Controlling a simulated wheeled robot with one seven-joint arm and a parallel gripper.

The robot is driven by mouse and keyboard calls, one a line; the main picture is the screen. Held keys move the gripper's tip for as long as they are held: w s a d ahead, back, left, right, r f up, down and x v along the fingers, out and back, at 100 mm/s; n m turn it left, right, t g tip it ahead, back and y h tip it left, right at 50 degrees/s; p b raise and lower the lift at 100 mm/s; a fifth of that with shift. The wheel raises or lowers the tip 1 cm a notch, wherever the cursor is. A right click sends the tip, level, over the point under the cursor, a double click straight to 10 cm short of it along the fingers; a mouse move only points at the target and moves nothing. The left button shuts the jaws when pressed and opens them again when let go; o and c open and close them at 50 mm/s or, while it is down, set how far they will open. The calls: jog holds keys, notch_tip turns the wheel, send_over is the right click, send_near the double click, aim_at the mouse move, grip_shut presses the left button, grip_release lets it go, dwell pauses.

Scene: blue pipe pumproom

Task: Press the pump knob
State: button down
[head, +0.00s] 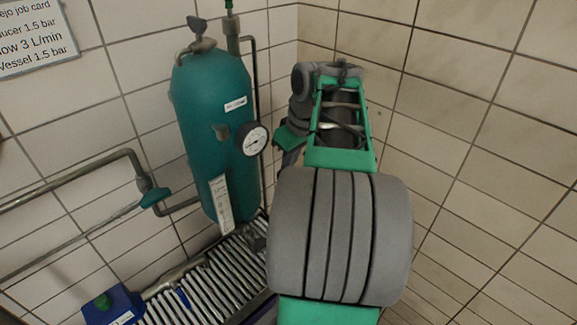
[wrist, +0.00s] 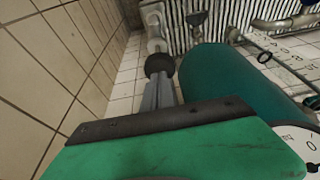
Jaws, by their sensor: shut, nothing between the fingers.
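A blue box (head: 118,309) at the lower left of the head view carries a green knob (head: 103,301); this looks like the pump and its knob. I cannot make out the knob in the wrist view. My gripper (wrist: 160,66) shows in the wrist view with its grey fingers shut together and empty, ending in a dark tip. It is beside the teal tank (wrist: 222,77), to its left in that view. In the head view the fingers are mostly hidden behind my arm, well to the right of the blue box.
The teal tank (head: 210,120) stands in the corner with a round gauge (head: 252,139) on its side. Pipes with a teal valve handle (head: 155,197) run along the left wall. A slatted metal rack (head: 215,280) lies below. Tiled walls close in at right.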

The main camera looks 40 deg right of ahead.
jog(key=shift+f, duration=0.2)
notch_tip(320, 180, down, 6)
jog(key=b, duration=0.5)
jog(key=shift+f, duration=0.15)
jog(key=shift+s, duration=0.1)
jog(key=shift+a, duration=0.1)
notch_tip(320, 180, up, 5)
jog(key=p, duration=0.4)
jog(key=p+v, duration=0.2)
jog(key=v, duration=0.7)
jog(key=shift+r, duration=0.3)
jog(key=shift+r, duration=0.1)
